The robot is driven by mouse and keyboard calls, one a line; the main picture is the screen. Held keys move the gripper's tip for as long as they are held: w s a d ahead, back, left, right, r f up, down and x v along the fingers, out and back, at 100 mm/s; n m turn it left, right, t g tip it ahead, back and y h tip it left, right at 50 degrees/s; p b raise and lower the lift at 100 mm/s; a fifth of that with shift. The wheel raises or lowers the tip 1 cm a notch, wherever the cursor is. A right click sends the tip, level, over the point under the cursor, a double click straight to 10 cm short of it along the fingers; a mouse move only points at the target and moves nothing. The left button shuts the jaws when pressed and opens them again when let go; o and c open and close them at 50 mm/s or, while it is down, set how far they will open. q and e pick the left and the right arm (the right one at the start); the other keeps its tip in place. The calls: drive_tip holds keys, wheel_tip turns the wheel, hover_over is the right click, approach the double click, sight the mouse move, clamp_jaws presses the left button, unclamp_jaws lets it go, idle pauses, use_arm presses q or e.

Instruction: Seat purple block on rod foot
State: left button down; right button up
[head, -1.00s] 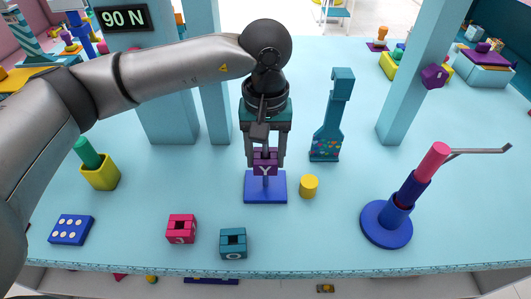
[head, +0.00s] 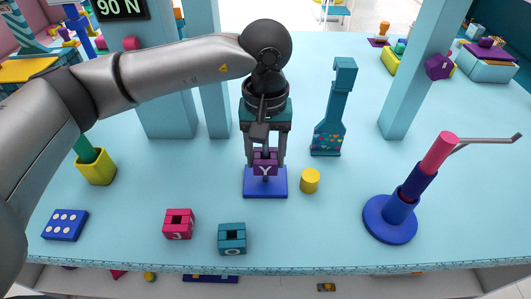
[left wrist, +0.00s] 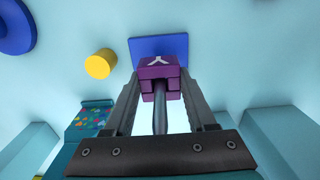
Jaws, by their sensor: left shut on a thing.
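A purple block (head: 265,168) with a white letter Y is gripped between the fingers of my left gripper (head: 266,157). A dark upright rod (left wrist: 160,107) runs between the fingers to the block, which appears to be around it. The blue square foot (head: 265,190) shows below the block; the block hides part of it. In the left wrist view, the block (left wrist: 157,84) overlaps the near edge of the blue foot (left wrist: 160,44). I cannot tell whether block and foot touch. My right gripper is out of view.
A yellow cylinder (head: 310,180) stands right of the foot. A red block (head: 178,224) and a teal block (head: 232,238) lie in front. A blue round stand (head: 388,222) with a stacked post and side arm is at right. A teal tower (head: 329,128) stands behind.

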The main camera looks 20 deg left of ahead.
use_arm(q)
drive_tip(key=shift+f, duration=0.2)
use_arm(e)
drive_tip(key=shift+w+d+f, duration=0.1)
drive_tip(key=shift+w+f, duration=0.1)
use_arm(q)
drive_tip(key=c, duration=0.6)
unclamp_jaws()
drive_tip(key=o, duration=0.5)
drive_tip(key=shift+c, duration=0.2)
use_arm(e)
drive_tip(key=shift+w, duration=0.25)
use_arm(q)
drive_tip(key=shift+s, duration=0.1)
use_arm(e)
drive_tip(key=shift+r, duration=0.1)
use_arm(q)
wheel_tip(320, 180, up, 15)
drive_tip(key=shift+f+p, duration=0.15)
drive_tip(key=shift+p, duration=0.75)
drive_tip(key=shift+r, duration=0.4)
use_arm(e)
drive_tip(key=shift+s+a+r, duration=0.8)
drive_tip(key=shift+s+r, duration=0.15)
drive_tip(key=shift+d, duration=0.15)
